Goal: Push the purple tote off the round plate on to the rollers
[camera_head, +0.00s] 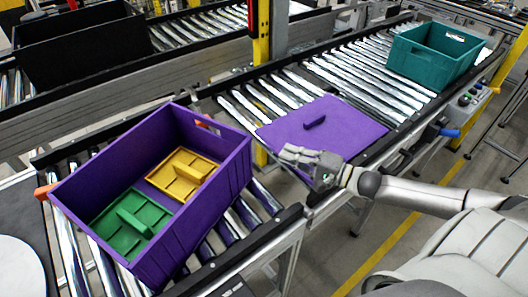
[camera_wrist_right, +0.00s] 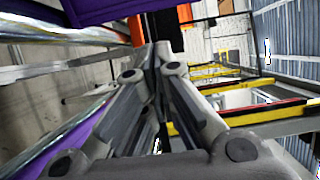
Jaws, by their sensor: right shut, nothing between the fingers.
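The purple tote (camera_head: 208,226) sits on the left part of the front roller line, turned askew to it. A white round plate (camera_head: 18,270) is partly in view at the lower left, apart from the tote. My right gripper (camera_head: 287,153) is shut and empty, right of the tote, over the near edge of a flat purple panel. Its shut fingers (camera_wrist_right: 150,62) fill the middle of the right wrist view, with a purple surface above. My left gripper is out of view.
The flat purple panel (camera_head: 322,128) with a dark handle lies on the line right of the tote. A teal tote (camera_head: 434,55) stands farther right on rollers (camera_head: 365,80). A black bin (camera_head: 82,52) stands on the back line. A yellow post (camera_head: 261,30) rises between the lines.

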